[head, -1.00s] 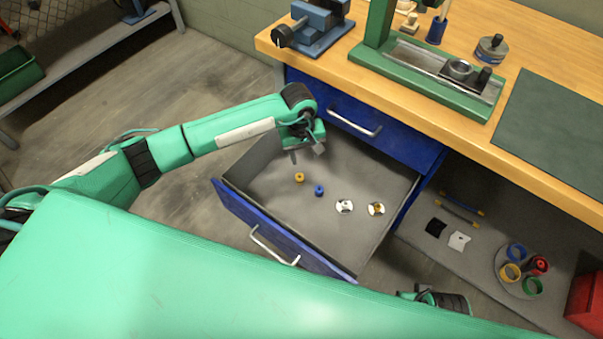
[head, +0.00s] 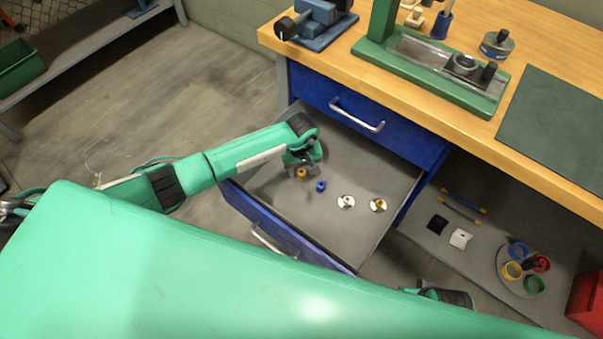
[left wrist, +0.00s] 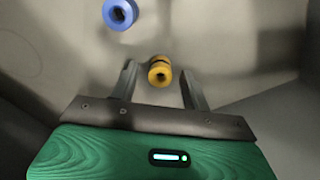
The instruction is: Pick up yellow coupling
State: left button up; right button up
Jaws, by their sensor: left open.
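The yellow coupling (head: 301,174) lies in the open drawer (head: 362,243), near its left side. In the left wrist view the yellow coupling (left wrist: 160,71) is between the fingertips of my left gripper (left wrist: 160,82), which is open. No finger clearly touches it. In the head view my left gripper (head: 303,172) is low in the drawer at the coupling and partly covers it. A blue coupling (head: 321,186) lies just to the right; it also shows in the left wrist view (left wrist: 120,13). Part of my right arm shows at the bottom; its fingers cannot be made out.
The drawer walls surround my left gripper. The workbench (head: 530,160) overhangs behind. A lower shelf holds a round tray with coloured rings (head: 518,250).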

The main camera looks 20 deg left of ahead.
pick_arm(q)
jog(key=shift+f, duration=0.7)
jog(key=c, duration=1)
grip_shut()
jog(key=shift+r, duration=0.15)
